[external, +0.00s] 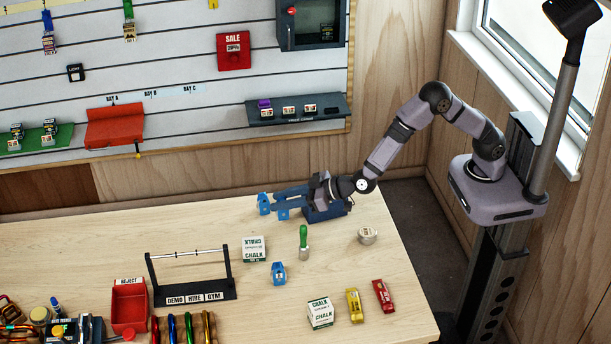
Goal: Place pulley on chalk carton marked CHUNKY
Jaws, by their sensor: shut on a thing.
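My gripper (274,207) reaches left over the back of the table, its long dark blue fingers roughly level. It is shut on a light blue piece at the fingertips that looks like the pulley (264,203); the fingers partly hide it and its outline is unclear. One white and green chalk carton (253,249) stands in front of the gripper, its lettering upside down. Another chalk carton (320,313) stands nearer the front edge. The small print is too small to tell which is marked CHUNKY. The held piece is apart from both cartons.
A blue box (328,213) lies below my gripper's body. A small blue device (278,273), a green-handled tool (303,243) and a pale roll (368,236) stand near the cartons. Yellow (354,306) and red (383,296) items lie right. A black rack (190,278) stands left.

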